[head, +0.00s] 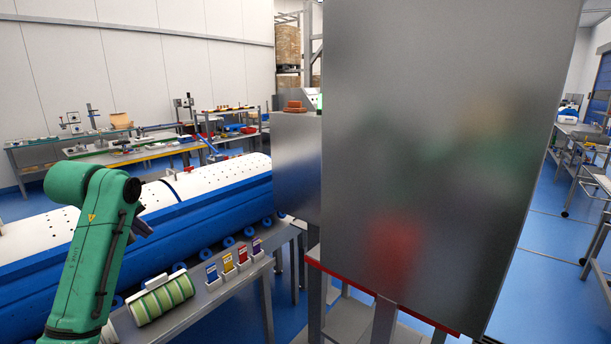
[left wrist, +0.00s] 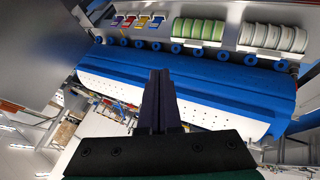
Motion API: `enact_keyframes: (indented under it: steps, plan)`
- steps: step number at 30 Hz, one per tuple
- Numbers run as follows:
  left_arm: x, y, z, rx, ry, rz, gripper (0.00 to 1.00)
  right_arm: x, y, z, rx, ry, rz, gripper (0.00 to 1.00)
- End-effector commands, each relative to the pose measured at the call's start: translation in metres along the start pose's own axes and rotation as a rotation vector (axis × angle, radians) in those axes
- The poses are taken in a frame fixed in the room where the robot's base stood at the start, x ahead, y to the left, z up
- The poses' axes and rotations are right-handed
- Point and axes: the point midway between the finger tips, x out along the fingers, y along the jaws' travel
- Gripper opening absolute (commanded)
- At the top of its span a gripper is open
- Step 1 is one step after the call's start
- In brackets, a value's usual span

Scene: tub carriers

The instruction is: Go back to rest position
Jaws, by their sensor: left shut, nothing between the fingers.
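My left gripper (head: 144,224) shows as a small dark part behind the green wrist of my left arm in the head view. The arm partly hides it. In the left wrist view its two dark fingers (left wrist: 159,76) lie together, with nothing between them. It is above and in front of the long blue and white machine (head: 225,185), which also shows in the left wrist view (left wrist: 225,85). I see no contact with anything. My right gripper is not in view.
A large grey metal panel (head: 430,130) blocks the right half of the head view. A grey bench (head: 215,296) holds a rack of green-striped discs (head: 163,298) and several coloured cards in holders (head: 243,252). Workbenches stand behind.

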Motion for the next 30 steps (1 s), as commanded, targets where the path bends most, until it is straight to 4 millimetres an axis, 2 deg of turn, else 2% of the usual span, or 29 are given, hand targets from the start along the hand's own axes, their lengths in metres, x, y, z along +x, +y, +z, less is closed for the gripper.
enact_keyframes:
  steps: [5,10,14,17,20,21,23,24,26,27,29,30]
  plan:
    - [0.041,-0.012,0.017,0.036,-0.024,-0.020,0.00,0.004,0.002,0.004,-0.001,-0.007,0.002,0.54]
    - [0.090,-0.029,0.040,0.084,-0.050,-0.044,0.00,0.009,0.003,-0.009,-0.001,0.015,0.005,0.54]
    - [0.137,-0.051,0.067,0.135,-0.076,-0.067,0.00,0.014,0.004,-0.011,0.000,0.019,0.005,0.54]
    - [0.179,-0.076,0.097,0.188,-0.104,-0.091,0.00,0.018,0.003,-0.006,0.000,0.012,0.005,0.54]
    - [0.231,-0.115,0.142,0.261,-0.142,-0.122,0.00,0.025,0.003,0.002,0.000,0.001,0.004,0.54]
    - [0.252,-0.134,0.164,0.297,-0.160,-0.135,0.00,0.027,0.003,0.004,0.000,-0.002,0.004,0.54]
    - [0.282,-0.167,0.202,0.355,-0.189,-0.153,0.00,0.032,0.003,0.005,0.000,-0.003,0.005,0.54]
    - [0.299,-0.189,0.226,0.395,-0.207,-0.165,0.00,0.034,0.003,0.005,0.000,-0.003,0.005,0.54]
    - [0.321,-0.224,0.266,0.455,-0.238,-0.178,0.00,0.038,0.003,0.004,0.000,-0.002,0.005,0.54]
    - [0.332,-0.248,0.293,0.498,-0.259,-0.188,0.00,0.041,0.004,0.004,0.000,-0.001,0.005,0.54]
    - [0.345,-0.284,0.335,0.561,-0.294,-0.196,0.00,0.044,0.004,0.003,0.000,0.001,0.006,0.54]
    - [0.351,-0.309,0.363,0.604,-0.318,-0.201,0.00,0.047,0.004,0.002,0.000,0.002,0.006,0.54]
